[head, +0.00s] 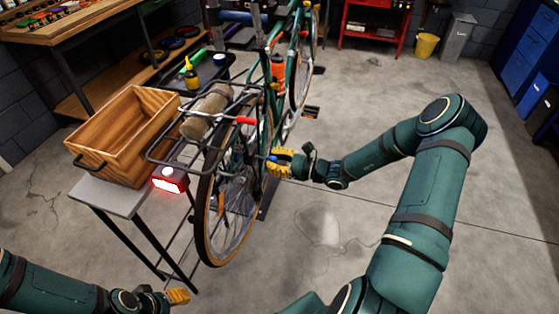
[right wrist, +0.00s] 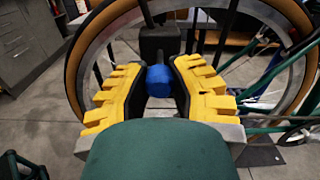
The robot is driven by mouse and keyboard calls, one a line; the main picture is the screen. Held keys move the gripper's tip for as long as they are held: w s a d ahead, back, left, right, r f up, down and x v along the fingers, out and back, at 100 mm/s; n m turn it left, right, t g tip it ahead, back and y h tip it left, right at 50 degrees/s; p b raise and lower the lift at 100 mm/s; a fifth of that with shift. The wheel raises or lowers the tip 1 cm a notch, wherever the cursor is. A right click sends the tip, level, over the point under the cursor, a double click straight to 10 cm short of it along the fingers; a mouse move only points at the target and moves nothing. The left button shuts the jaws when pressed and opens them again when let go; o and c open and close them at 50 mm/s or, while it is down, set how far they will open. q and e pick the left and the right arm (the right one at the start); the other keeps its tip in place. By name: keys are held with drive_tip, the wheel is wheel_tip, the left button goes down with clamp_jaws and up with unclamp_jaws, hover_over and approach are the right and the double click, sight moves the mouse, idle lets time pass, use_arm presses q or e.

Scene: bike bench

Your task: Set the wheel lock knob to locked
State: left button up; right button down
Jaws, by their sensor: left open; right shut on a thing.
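The wheel lock knob is a blue knob (right wrist: 161,84), seen in the right wrist view in front of a dark block by the wheel. My right gripper (right wrist: 162,84) is shut on it, one yellow-padded finger on each side. In the head view my right gripper (head: 279,163) is at the rear wheel (head: 203,220) of the green bicycle, near the hub, and mostly covers the knob. Whether the knob stands at locked cannot be read. My left gripper (head: 176,297) is low at the bottom left, away from the bicycle, open with only its yellow tip showing.
A grey side table (head: 122,200) left of the wheel bears a wooden crate (head: 110,165). A lit red lamp (head: 169,184) is by the table's right edge. A rear rack (head: 215,150) overhangs the wheel. The floor right of the bicycle is clear.

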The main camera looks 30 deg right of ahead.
sight(268, 159)
drive_tip(key=x, duration=0.3)
drive_tip(key=shift+w+a, duration=0.2)
drive_tip(key=c, duration=0.7)
unclamp_jaws()
drive_tip(key=shift+w+a, duration=0.1)
drive_tip(key=shift+c, duration=0.2)
drive_tip(key=v, duration=1.2)
